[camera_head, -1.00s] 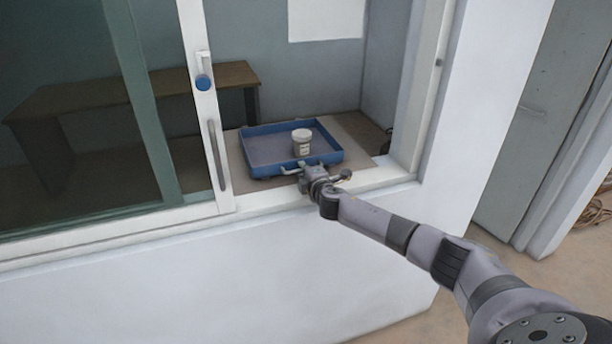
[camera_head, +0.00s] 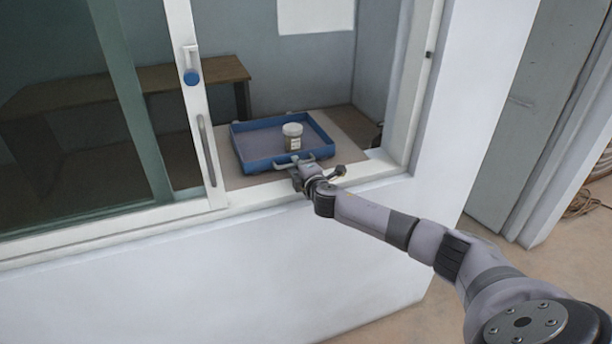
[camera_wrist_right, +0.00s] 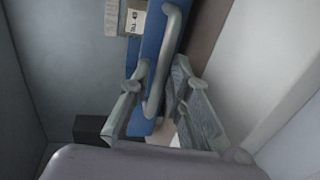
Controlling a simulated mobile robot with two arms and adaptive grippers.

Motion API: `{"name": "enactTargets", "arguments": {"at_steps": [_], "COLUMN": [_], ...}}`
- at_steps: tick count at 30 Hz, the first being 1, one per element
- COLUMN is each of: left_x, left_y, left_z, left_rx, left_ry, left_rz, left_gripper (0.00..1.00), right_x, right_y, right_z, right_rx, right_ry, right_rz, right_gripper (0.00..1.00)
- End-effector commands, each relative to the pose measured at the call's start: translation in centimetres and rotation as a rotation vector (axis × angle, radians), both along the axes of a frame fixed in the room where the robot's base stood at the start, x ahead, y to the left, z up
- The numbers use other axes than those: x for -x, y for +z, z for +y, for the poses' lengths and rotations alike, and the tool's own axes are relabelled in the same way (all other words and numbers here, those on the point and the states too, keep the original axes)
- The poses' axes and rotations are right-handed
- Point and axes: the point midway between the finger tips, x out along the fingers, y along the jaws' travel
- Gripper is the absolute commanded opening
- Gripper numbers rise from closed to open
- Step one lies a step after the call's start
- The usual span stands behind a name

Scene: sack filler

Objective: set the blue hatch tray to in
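The blue hatch tray (camera_head: 262,165) lies on the sill board inside the open part of the window. A grey bar handle (camera_head: 308,158) is on its front wall. A small lidded jar (camera_head: 292,137) stands in it. My right gripper (camera_head: 300,174) is at the front of the tray, by the handle. In the right wrist view, the fingers of my right gripper (camera_wrist_right: 164,80) are apart, with the handle (camera_wrist_right: 158,85) between them and the tray wall (camera_wrist_right: 153,45) beyond. Contact with the handle is unclear. My left gripper is not in view.
The right window post (camera_head: 415,90) stands right of the opening. A wooden bench (camera_head: 130,83) is behind the glass. Bare board shows right of the tray.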

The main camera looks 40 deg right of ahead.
Motion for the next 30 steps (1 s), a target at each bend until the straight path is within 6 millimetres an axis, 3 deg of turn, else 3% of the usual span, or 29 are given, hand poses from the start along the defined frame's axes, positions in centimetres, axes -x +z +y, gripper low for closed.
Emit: {"name": "enactTargets", "arguments": {"at_steps": [15,21,30], "left_x": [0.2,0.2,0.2], "left_y": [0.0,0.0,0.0], "left_z": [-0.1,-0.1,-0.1], "left_rx": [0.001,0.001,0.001], "left_ry": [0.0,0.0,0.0], "left_rz": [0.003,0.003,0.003], "left_gripper": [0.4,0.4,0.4], "right_x": [8.3,9.6,9.7], "right_y": [1.6,1.9,2.0], "right_z": [2.0,2.3,2.3], "right_rx": [0.001,0.003,0.002], "right_ry": [0.001,0.001,-0.001], "right_rz": [0.002,0.001,0.001], "right_gripper": [0.18,0.18,0.18]}}
